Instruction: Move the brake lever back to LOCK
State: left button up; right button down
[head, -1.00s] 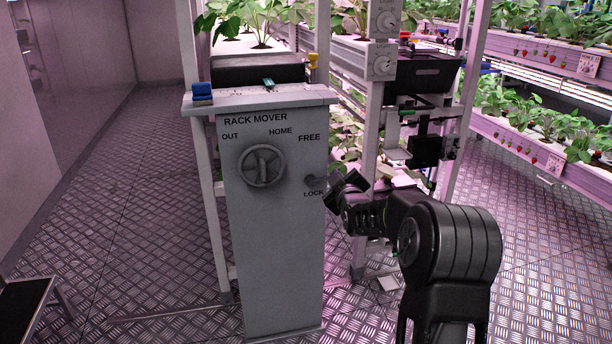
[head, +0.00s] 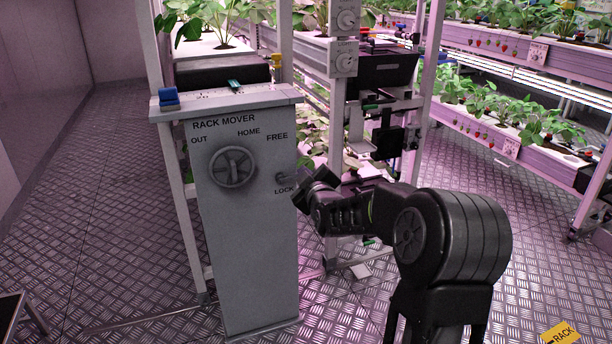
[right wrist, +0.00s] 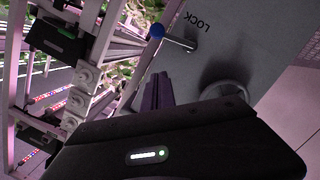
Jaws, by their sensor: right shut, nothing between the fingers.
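The grey RACK MOVER cabinet (head: 248,255) stands left of centre in the head view, with a round handwheel (head: 232,167) on its front. The brake lever (head: 283,177) sits just above the LOCK label, and my right gripper hides most of it there. In the right wrist view the lever (right wrist: 178,41) is a metal rod with a blue knob, sticking out beside the word LOCK. My right gripper (head: 304,191) is shut and empty near the lever. Its fingers (right wrist: 158,90) point toward the knob, with a visible gap in that view. My left gripper is out of view.
A blue block (head: 169,99) lies on the cabinet's top left. Plant racks (head: 488,136) fill the right side. A metal post and mounted boxes stand just right of the cabinet. A yellow RACK marker (head: 561,334) is at lower right. The patterned floor left is open.

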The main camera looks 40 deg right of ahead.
jog(key=v, duration=0.3)
jog(key=shift+s+a, duration=0.15)
jog(key=shift+s, duration=0.1)
dwell(0.5)
